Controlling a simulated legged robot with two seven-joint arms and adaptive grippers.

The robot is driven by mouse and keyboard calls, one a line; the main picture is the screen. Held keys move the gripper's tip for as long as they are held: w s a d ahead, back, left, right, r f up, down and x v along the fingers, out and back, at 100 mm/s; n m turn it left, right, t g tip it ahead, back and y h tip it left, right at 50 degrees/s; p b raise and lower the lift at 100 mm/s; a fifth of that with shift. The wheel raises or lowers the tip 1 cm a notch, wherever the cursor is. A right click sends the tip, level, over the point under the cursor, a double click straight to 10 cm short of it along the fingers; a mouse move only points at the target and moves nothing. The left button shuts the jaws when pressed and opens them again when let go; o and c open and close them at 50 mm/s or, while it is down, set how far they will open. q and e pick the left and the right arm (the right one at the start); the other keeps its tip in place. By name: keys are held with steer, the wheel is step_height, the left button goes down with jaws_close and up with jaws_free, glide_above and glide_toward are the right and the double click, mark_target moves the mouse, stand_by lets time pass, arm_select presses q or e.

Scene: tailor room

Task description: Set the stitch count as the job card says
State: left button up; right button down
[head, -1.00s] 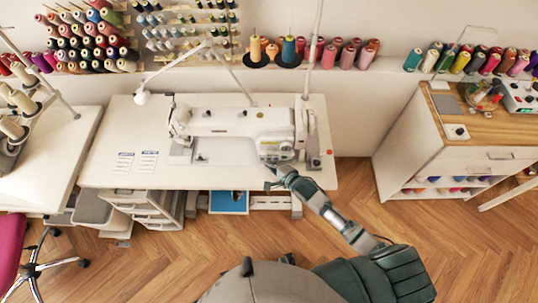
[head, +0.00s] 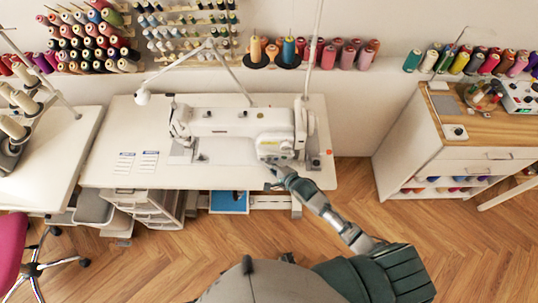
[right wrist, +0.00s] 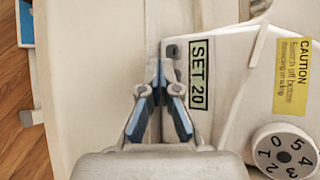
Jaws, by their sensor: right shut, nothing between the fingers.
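The white sewing machine (head: 240,122) stands on the white table. In the right wrist view, a pale green panel (right wrist: 199,74) on its body reads "SET 20". A small dark button (right wrist: 173,50) sits beside the panel's top end. My right gripper (right wrist: 160,66) is shut and empty, its tips close to the button; I cannot tell whether they touch. In the head view, my right gripper (head: 271,169) is at the machine's lower right end. Two printed cards, one on the left (head: 124,162) and one on the right (head: 148,161), lie on the table; their text is too small to read. My left gripper is out of view.
A numbered dial (right wrist: 285,152) and a yellow caution label (right wrist: 291,76) are on the machine near my right gripper. A lamp (head: 142,97) stands at the table's back left. The tabletop (head: 105,140) around the cards is clear. A wooden-topped cabinet (head: 465,130) stands at the right.

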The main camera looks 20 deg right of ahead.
mark_target(270, 181)
steer(key=shift+s+r, duration=0.15)
steer(key=shift+s, duration=0.05)
steer(key=shift+s+a, duration=0.1)
steer(key=shift+s, duration=0.05)
steer(key=shift+s+a+p, duration=0.1)
steer(key=shift+s+p, duration=0.2)
steer(key=shift+p, duration=0.2)
steer(key=s+p, duration=0.1)
steer(key=s, duration=0.1)
steer(key=s+a+p, duration=0.1)
steer(key=shift+s, duration=0.35)
steer(key=shift+s+a+p, duration=0.2)
steer(key=shift+s+p, duration=0.2)
steer(key=shift+s, duration=0.25)
stand_by(0.9)
